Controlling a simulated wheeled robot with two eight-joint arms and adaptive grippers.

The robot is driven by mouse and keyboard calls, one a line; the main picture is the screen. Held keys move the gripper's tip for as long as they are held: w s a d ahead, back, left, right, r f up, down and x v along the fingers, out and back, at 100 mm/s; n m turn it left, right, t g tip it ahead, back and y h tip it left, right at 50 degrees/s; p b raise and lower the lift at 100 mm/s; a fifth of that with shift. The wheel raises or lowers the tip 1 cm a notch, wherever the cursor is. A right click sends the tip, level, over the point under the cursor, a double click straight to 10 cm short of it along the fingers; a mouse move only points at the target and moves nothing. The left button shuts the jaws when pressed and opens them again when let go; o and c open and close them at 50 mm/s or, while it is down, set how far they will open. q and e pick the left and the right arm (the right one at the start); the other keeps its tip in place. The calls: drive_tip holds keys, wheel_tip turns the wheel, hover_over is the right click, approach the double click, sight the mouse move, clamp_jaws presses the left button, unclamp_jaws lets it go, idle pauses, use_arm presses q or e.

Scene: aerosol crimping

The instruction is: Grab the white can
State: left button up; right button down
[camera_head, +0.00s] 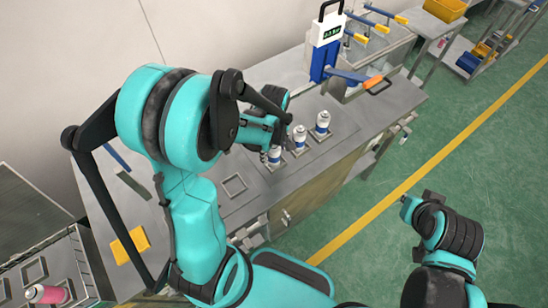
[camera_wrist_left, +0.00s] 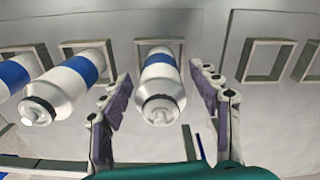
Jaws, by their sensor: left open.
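Three white cans with blue bands stand in a row on the metal bench in the head view: a near one (camera_head: 275,155), a middle one (camera_head: 300,137) and a far one (camera_head: 323,122). My left gripper (camera_head: 270,143) is at the near can. In the left wrist view this can (camera_wrist_left: 160,82) stands between the spread fingers of my open left gripper (camera_wrist_left: 162,100), with visible gaps on both sides. The other two cans show to the left, the closer one (camera_wrist_left: 62,88) beside the left finger. My right arm is at the lower right; its finger state is unclear.
A square holder (camera_head: 234,186) on the bench is empty. A blue and white machine (camera_head: 326,45) with an orange-handled lever stands behind the cans. A pink can (camera_head: 48,293) sits at the lower left. The green floor (camera_head: 480,150) on the right is mostly open.

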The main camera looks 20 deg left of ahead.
use_arm(q)
drive_tip(key=c, duration=1.3)
drive_tip(key=shift+c, duration=0.2)
